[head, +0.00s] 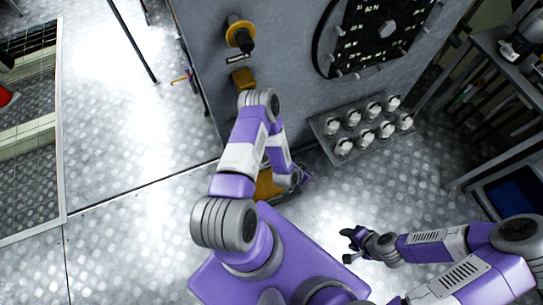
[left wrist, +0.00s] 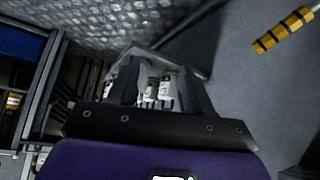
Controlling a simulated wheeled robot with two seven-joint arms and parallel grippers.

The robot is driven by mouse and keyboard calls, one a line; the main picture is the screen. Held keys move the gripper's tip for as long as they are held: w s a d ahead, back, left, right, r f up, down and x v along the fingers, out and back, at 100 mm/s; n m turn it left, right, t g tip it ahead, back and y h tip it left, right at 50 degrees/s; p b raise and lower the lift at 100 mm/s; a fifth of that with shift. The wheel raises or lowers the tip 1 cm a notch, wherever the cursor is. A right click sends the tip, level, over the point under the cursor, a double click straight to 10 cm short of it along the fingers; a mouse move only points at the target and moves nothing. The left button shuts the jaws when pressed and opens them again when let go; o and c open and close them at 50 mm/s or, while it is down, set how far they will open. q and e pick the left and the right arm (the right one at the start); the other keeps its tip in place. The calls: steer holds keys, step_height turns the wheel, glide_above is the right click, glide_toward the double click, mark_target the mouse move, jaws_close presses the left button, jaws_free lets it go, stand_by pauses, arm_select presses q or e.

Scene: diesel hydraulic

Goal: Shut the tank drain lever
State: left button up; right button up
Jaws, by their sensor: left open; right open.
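A yellow-and-black striped handle (left wrist: 284,30) shows at the upper right of the left wrist view, apart from the fingers. I cannot tell for sure that it is the tank drain lever. In the head view, a small coloured lever (head: 181,78) sticks out at the left edge of the grey cabinet (head: 285,60). My left gripper (left wrist: 160,90) is open and empty, with white-topped fittings visible beyond its fingers. In the head view its arm folds down before the cabinet, and its fingers are mostly hidden. My right gripper (head: 350,245) is open and empty above the metal floor.
Dark shelving (head: 500,110) stands at right. Tread-plate floor between is open.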

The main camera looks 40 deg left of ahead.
arm_select(q)
steer(key=s+a+f+m+t+y+b, duration=0.3)
steer(key=a+f+m+t+y, duration=0.15)
steer(key=a+f+y, duration=0.8)
steer(key=w+a+h+b, duration=0.1)
steer(key=w+a, duration=0.1)
steer(key=w+a+h+b, duration=0.1)
steer(key=w+a, duration=0.1)
steer(key=a, duration=0.1)
steer(key=shift+w+r+n+b, duration=0.1)
steer(key=shift+w+n+b, duration=0.1)
steer(key=shift+n+b, duration=0.2)
steer(key=shift+w+a, duration=0.25)
steer(key=shift+w, duration=0.15)
jaws_close()
